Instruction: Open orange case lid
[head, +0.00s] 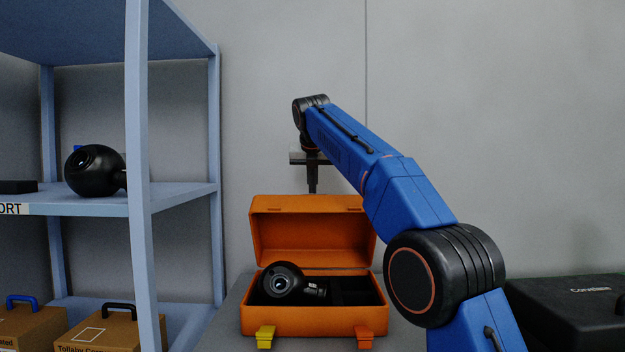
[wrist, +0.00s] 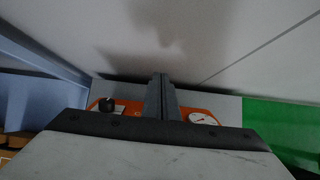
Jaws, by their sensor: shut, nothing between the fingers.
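The orange case (head: 315,320) stands on a grey surface in the head view. Its lid (head: 312,232) is open, standing up at the back and tilted slightly backward. A black ball-shaped gimbal camera (head: 282,281) lies in the left of the dark interior. A yellow latch (head: 265,337) and an orange latch (head: 364,337) hang at the front. My gripper (head: 312,190) is shut and empty, pointing down just above the lid's top edge. Whether it touches the lid is unclear. In the wrist view the closed fingers (wrist: 161,80) partly hide an orange surface (wrist: 132,106).
A blue shelf (head: 175,198) at the left holds another black gimbal camera (head: 93,171) and, lower down, cardboard-coloured boxes (head: 98,330). A black case (head: 570,310) sits at the right. A grey wall (head: 500,100) closes the back. A green area (wrist: 285,130) shows in the wrist view.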

